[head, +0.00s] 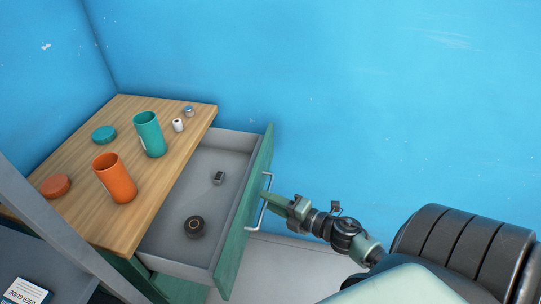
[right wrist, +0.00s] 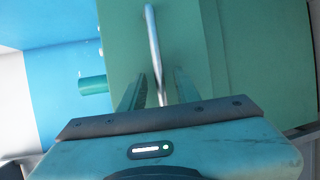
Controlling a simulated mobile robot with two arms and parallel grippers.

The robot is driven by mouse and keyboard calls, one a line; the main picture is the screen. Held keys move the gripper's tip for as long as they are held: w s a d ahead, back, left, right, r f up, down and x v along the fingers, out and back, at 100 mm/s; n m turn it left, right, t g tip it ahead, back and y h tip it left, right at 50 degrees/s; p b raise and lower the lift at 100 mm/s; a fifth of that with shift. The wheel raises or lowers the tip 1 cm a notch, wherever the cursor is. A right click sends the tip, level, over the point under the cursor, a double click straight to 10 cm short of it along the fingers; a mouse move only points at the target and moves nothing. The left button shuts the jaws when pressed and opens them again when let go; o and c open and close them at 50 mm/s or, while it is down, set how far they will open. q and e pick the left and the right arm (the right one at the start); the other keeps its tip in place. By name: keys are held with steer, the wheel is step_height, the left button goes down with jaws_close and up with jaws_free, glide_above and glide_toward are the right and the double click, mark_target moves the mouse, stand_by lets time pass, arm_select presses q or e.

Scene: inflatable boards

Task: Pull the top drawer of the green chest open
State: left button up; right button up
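The green chest has a wooden top (head: 75,150), and its top drawer stands pulled out to the right, with its grey inside and green front (head: 245,215) showing. The drawer's silver bar handle (head: 264,203) also shows in the right wrist view (right wrist: 153,40). My right gripper (head: 270,200) is at the handle. In the right wrist view its two fingers (right wrist: 160,82) stand apart on either side of the handle bar, with small gaps visible, so it looks open around the bar. My left gripper is not in view.
Inside the drawer lie a dark round object (head: 194,227) and a small dark object (head: 218,178). On the chest top stand an orange cup (head: 115,178), a teal cup (head: 149,135), two lids and two small items. Blue walls (head: 300,70) close the back; floor right of the drawer is clear.

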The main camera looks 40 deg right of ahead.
steer(key=v, duration=0.8)
steer(key=shift+b, duration=0.45)
steer(key=shift+w, duration=0.1)
